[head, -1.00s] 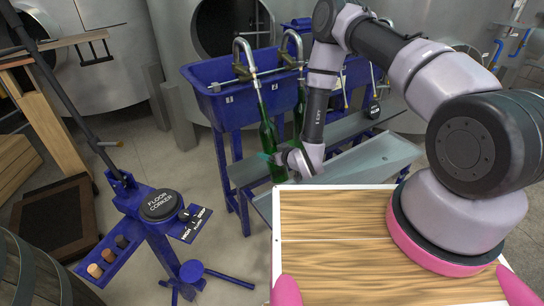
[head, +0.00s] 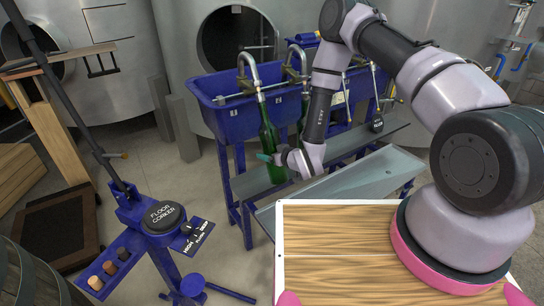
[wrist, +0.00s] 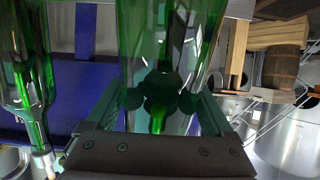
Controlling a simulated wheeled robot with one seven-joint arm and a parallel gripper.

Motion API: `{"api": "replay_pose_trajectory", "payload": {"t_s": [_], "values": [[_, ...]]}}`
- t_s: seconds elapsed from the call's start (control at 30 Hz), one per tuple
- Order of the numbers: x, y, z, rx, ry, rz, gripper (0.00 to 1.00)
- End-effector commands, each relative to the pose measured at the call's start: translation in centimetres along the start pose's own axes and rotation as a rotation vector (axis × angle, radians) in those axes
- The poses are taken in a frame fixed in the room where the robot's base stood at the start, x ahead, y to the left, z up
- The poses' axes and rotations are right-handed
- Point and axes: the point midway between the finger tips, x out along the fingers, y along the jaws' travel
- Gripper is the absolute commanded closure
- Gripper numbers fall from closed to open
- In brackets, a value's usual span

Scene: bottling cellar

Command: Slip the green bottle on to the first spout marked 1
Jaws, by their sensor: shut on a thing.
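The green bottle (head: 268,130) stands nearly upright below the left spout (head: 246,62) of the blue filler trough (head: 225,120), beside the small mark on its front. Its neck is in line with the spout's tip; I cannot tell how far the tip is inside the mouth. My gripper (head: 277,158) is shut on the bottle's lower body. In the wrist view the bottle (wrist: 165,50) fills the space between the jaws (wrist: 155,120), and its neck is hidden. A second green bottle (wrist: 22,60) shows at left, its neck end at a pale spout.
A second spout (head: 298,58) is just right of the first, with the other bottle under it. A grey metal tray (head: 375,178) lies below and right. The floor corker (head: 163,215) stands front left. A wooden board (head: 335,255) is in front of me.

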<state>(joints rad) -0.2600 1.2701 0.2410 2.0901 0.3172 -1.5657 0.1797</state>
Motion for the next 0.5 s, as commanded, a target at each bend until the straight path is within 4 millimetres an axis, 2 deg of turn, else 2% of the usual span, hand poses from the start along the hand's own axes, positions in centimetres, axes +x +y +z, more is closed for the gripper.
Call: {"api": "replay_pose_trajectory", "payload": {"t_s": [0.5], "values": [[2.8, 0.1, 0.3, 0.001, 0.12, 0.002, 1.0]]}}
